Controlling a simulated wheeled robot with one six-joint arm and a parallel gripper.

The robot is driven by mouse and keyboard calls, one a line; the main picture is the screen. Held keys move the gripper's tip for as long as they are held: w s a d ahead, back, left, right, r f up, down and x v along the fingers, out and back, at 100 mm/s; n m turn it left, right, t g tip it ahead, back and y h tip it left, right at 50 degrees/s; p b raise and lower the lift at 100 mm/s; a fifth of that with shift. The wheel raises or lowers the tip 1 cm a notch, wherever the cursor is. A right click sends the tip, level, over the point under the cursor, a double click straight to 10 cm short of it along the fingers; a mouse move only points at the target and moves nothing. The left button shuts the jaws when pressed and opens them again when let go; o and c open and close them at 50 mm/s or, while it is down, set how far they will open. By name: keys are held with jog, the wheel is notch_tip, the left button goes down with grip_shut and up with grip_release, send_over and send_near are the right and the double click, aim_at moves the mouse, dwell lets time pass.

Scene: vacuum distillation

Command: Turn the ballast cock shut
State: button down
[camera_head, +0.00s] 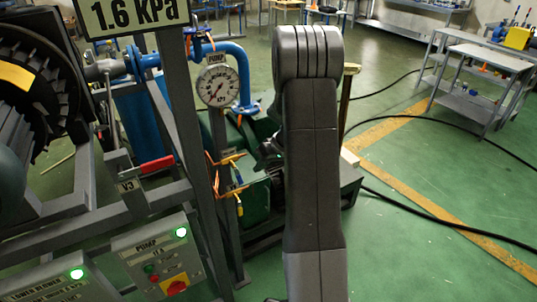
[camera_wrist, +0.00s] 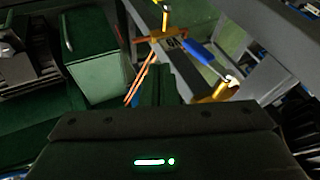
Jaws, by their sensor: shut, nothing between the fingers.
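In the wrist view a small brass cock (camera_wrist: 219,92) with a blue lever handle (camera_wrist: 197,51) lies right of my gripper (camera_wrist: 156,74). A second fitting, with orange and yellow parts (camera_wrist: 165,20), is above it. I cannot read a label that says which is the ballast cock. My gripper is shut, with nothing held, and its fingers appear apart from the blue handle. In the head view orange and yellow fittings (camera_head: 231,158) show by the post under the gauge. My arm hides part of the pump there, and the fingertips are not clear.
The green pump (camera_head: 256,198) stands behind my arm. A round gauge (camera_head: 217,86) marked PUMP is on a post. A red-handled valve (camera_head: 157,165) labelled V3 and a PUMP switch box (camera_head: 160,262) are at left. Black cables cross the open floor (camera_head: 430,180) at right.

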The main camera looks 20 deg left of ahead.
aim_at(242, 180)
jog(key=s+a, duration=0.1)
jog(key=s+a+f+p, duration=0.1)
jog(key=s, duration=0.1)
jog(key=shift+a+f, duration=0.1)
jog(key=shift+a, duration=0.3)
jog(key=s+f+g+b, duration=0.1)
jog(key=b, duration=0.4)
jog(key=shift+a+y, duration=0.35)
jog(key=shift+y, duration=0.05)
jog(key=shift+s, duration=0.15)
jog(key=shift+b, duration=0.3)
